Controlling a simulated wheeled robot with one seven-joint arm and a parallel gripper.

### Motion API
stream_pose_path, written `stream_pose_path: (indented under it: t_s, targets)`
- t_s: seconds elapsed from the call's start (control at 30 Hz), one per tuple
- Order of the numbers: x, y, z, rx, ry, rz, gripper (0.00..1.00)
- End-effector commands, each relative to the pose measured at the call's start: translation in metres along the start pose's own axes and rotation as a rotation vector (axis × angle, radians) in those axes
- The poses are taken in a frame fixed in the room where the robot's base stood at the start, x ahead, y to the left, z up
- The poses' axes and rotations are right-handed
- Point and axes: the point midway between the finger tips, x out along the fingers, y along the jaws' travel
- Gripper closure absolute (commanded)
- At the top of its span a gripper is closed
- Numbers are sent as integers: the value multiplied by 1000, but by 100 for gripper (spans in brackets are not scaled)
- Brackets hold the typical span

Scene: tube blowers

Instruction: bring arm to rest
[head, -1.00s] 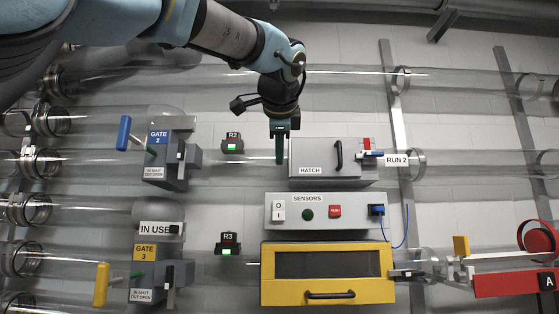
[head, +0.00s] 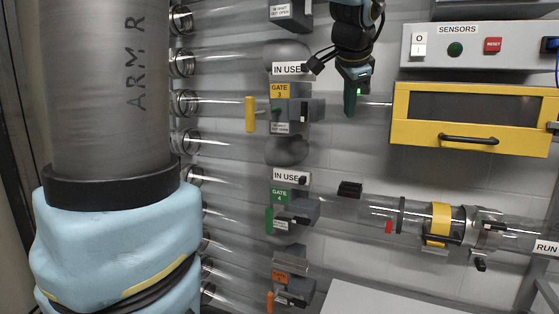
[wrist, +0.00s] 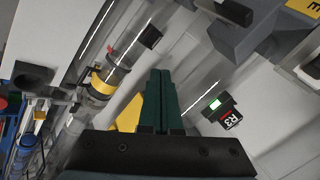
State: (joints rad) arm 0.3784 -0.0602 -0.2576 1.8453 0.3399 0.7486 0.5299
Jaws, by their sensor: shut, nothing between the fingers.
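My gripper (head: 351,101) hangs from the top of the head view with its green fingers pointing down. It appears in front of the clear tube between the yellow gate 3 and the yellow-framed box. In the wrist view my gripper (wrist: 162,78) shows its two green fingers side by side, closed together with nothing between them. Parts of my arm show large at the left of the head view.
Gate 3 (head: 290,108) is left of my gripper, the yellow-framed box (head: 415,137) right of it, below the sensors panel (head: 480,45). Gate 4 (head: 291,207) and a yellow-collared tube (head: 439,222) are lower. A R3 lamp box (wrist: 222,111) shows in the wrist view.

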Motion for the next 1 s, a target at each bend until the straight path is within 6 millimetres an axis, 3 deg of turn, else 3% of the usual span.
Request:
stream_pose_path:
  t_s: [0.03, 0.2, 0.4, 0.5, 0.6, 0.7, 1.0]
  targets:
    - [24, 11, 31, -85, -45, 40, 100]
    - [82, 58, 130, -420, -180, 148, 100]
    - [114, 134, 240, -843, -356, 227, 100]
    - [116, 168, 278, -1018, -432, 244, 100]
    - [115, 192, 301, -1136, -483, 249, 100]
    - [114, 205, 312, -1200, -510, 250, 100]
    - [113, 207, 314, -1211, -515, 250, 100]
